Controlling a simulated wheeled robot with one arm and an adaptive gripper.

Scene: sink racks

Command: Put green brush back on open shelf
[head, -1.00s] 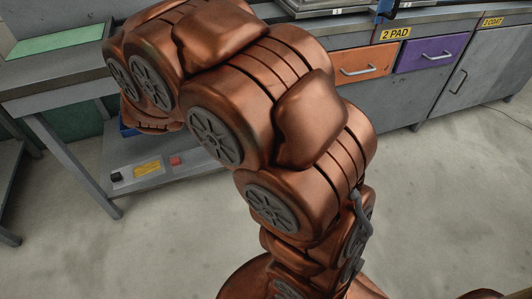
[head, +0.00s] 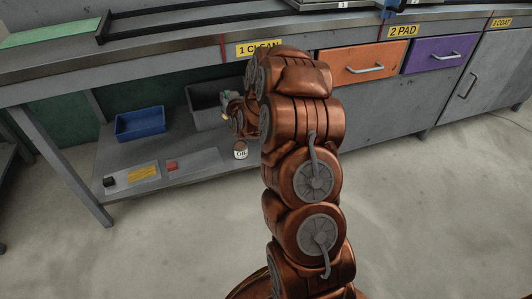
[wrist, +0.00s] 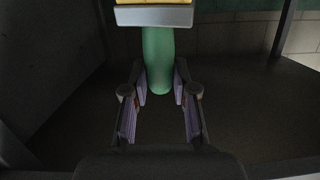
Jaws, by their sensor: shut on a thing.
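The green brush (wrist: 158,60) has a green handle, a grey band and a yellow part cut off by the top of the wrist view. My gripper (wrist: 161,88) is shut on its handle, one finger on each side. In the head view my gripper (head: 236,108) is low under the bench, over the right part of the open shelf (head: 115,160), near the grey bin. Only a little of the brush shows there, and its lower end is hard to make out. I cannot tell whether the brush touches anything.
A blue bin (head: 140,123) and a grey bin (head: 207,104) stand on the shelf. Small black and red items (head: 171,165) lie along the front.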

